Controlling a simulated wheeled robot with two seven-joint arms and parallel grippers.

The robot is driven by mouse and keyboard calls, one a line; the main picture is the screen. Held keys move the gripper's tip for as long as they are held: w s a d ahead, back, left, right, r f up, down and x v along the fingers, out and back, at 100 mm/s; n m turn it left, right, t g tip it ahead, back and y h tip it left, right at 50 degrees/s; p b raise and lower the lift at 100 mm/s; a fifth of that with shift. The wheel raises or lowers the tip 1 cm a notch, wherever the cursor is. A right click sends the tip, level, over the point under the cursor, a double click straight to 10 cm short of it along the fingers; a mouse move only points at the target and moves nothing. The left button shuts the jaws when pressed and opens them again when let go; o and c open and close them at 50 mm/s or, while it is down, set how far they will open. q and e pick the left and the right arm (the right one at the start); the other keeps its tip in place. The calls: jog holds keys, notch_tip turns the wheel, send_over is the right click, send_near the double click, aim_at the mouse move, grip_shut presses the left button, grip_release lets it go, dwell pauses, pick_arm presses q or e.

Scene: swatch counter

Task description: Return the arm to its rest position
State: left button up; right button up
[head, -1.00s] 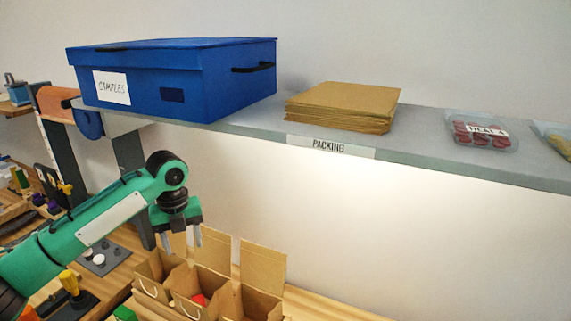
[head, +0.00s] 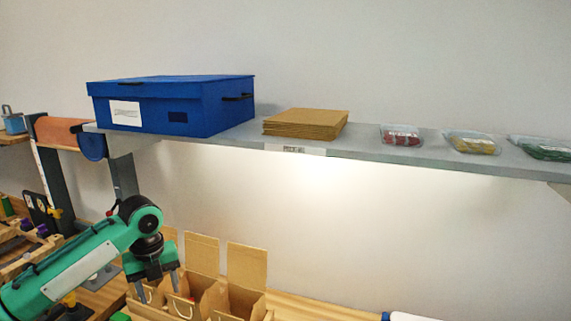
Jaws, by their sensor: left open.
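My left arm comes in from the lower left, green with a black wrist. My left gripper (head: 159,286) points down with its two fingers apart and nothing visible between them. It shows in front of the open cardboard boxes (head: 243,298), at their left side. I cannot tell whether the fingers touch a box. My right gripper is not in view.
A grey shelf (head: 360,147) crosses above the boxes. It bears a blue lidded box (head: 215,107), a stack of brown packing sheets (head: 305,122) and clear trays with red (head: 401,136), yellow (head: 470,143) and green (head: 545,149) contents. The wall space right of the arm is free.

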pick_arm(q)
jog(key=s+d+f+n+t+h, duration=0.1)
jog(key=s+d+f+n, duration=0.4)
jog(key=s+d+f, duration=0.3)
jog(key=s+d+f+n+t+h, duration=0.1)
jog(key=s+d+f+n+h, duration=0.1)
jog(key=s+d+f+n, duration=0.6)
jog(key=s+a+f+n+y, duration=0.1)
jog(key=s+a+f+n, duration=0.15)
jog(key=s+n, duration=0.3)
jog(key=s+a+f+n+t+y, duration=0.1)
jog(key=s+a+f+n, duration=0.1)
jog(key=s+a+n, duration=0.3)
jog(key=s+a+f+n+y, duration=0.1)
jog(key=s+a+f+n, duration=0.15)
jog(key=s+n, duration=0.35)
notch_tip(320, 180, down, 31)
jog(key=s+m+g, duration=0.1)
jog(key=m, duration=0.1)
jog(key=s+a+f+g, duration=0.1)
jog(key=s+a+f, duration=0.2)
jog(key=s+f, duration=1.6)
jog(key=shift+a, duration=0.15)
